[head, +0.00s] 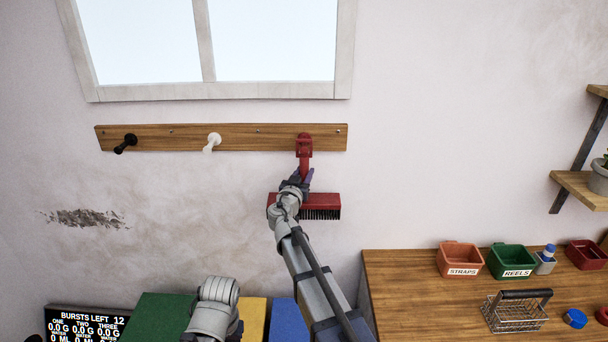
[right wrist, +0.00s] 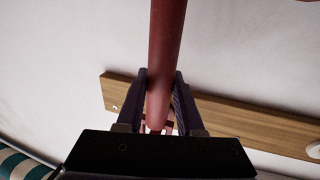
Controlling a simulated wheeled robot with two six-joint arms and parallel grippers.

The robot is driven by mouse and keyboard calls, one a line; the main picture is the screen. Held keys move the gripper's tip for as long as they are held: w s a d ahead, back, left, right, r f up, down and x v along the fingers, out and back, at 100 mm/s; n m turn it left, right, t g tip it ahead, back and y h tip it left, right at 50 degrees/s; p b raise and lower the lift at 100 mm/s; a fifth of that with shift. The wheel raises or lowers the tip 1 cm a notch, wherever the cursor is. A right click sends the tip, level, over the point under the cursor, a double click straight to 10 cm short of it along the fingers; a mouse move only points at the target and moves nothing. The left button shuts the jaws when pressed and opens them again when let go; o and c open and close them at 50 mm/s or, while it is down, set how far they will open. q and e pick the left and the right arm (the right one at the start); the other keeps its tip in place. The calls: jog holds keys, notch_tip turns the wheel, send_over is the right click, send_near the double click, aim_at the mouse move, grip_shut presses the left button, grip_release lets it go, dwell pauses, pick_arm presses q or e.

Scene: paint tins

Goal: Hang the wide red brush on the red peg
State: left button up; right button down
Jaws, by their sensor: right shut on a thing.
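The wide red brush (head: 318,200) is upright in front of the wall, bristles down and handle up. My right gripper (head: 299,178) is shut on its handle, and the red handle also shows between the two fingers in the right wrist view (right wrist: 166,55). The handle's top end reaches the red peg (head: 304,139) at the right end of the wooden rail. The two reds overlap there, so I cannot tell whether the handle's hole is around the peg or only in front of it. My left gripper is not in view.
The wooden rail (head: 260,138) also carries a black peg (head: 125,143) and a white peg (head: 212,142), both bare. A wooden table (head: 410,285) at the right holds an orange bin (head: 460,258), a green bin (head: 510,260) and a wire basket (head: 515,314).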

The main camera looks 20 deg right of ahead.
jog(key=shift+w+f, duration=0.15)
jog(key=shift+f, duration=0.05)
dwell(0.6)
jog(key=shift+c, duration=2.3)
grip_release()
